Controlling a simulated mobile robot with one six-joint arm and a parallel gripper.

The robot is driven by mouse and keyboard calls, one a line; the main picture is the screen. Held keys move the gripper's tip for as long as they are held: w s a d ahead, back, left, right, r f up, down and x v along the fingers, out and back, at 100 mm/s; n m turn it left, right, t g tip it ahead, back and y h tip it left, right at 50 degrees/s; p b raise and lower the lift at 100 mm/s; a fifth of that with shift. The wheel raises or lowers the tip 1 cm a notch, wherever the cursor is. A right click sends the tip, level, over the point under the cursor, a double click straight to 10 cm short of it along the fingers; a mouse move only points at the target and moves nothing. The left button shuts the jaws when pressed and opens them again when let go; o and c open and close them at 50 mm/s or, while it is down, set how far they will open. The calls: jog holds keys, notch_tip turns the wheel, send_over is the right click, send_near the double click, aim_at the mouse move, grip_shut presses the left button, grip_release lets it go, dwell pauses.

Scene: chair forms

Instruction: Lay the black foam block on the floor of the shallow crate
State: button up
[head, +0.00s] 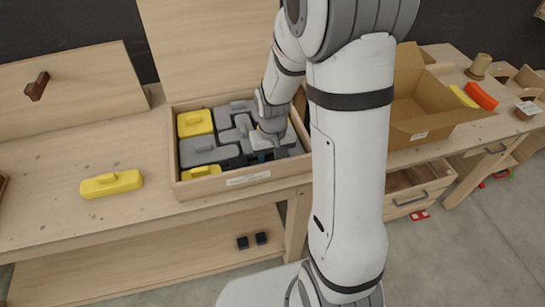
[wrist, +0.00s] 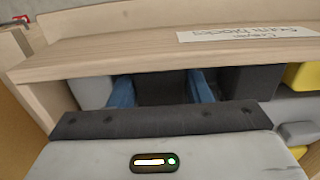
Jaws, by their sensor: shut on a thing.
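The shallow crate (head: 236,182) stands on the bench with its label on the front wall; in the wrist view its wall (wrist: 130,55) crosses the top. My gripper (head: 268,155) reaches down into the crate's right part. In the wrist view, my gripper's blue fingers (wrist: 161,92) are shut on the black foam block (wrist: 162,85), which sits between them, close to the labelled wall. The block's underside is hidden, so I cannot tell whether it touches the crate floor. In the head view my wrist mostly hides it.
Grey blocks (head: 208,152) and yellow blocks (head: 195,122) fill much of the crate. A dark grey block (wrist: 250,82) lies beside one finger. A yellow block (head: 111,184) lies on the bench at left. An open cardboard box (head: 425,123) stands at right.

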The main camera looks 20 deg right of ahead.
aim_at(273, 157)
jog(key=shift+f, duration=0.2)
jog(key=o, duration=0.6)
jog(key=shift+r, duration=0.1)
jog(key=shift+o, duration=0.2)
notch_tip(273, 157, up, 12)
jog(key=s+r+t, duration=0.1)
jog(key=s+r, duration=0.2)
jog(key=s, duration=0.4)
jog(key=s+r+t, duration=0.2)
jog(key=s+r, duration=0.1)
jog(key=s, duration=0.4)
jog(key=shift+s+d+r, duration=0.15)
jog(key=shift+r, duration=0.05)
